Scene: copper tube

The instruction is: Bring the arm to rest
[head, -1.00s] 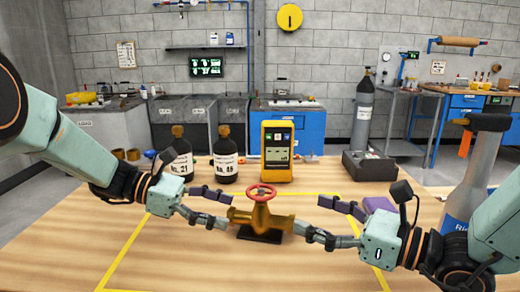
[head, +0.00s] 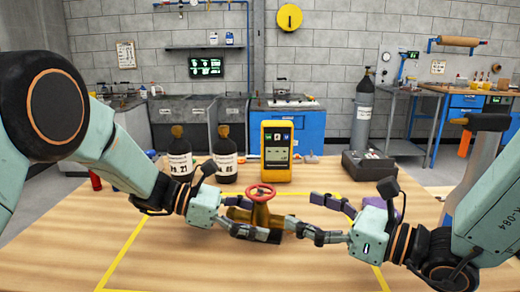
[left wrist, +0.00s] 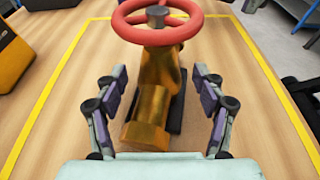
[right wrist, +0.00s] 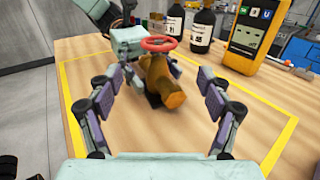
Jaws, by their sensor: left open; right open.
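A brass valve (head: 260,214) with a red handwheel (head: 261,191) stands on a dark base on the wooden table, inside the yellow outline. My left gripper (head: 258,222) is open at the valve's left side; in the left wrist view the brass body (left wrist: 150,115) lies between its spread fingers (left wrist: 158,105). My right gripper (head: 308,215) is open, with its fingertips close to the valve's right end. In the right wrist view the brass end (right wrist: 165,90) shows ahead between the fingers (right wrist: 160,100). I cannot tell whether any finger touches the valve.
A yellow meter (head: 277,150) and two dark bottles (head: 180,155) (head: 225,155) stand behind the valve. A dark grey box (head: 369,165) sits at the back right. The table front is clear.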

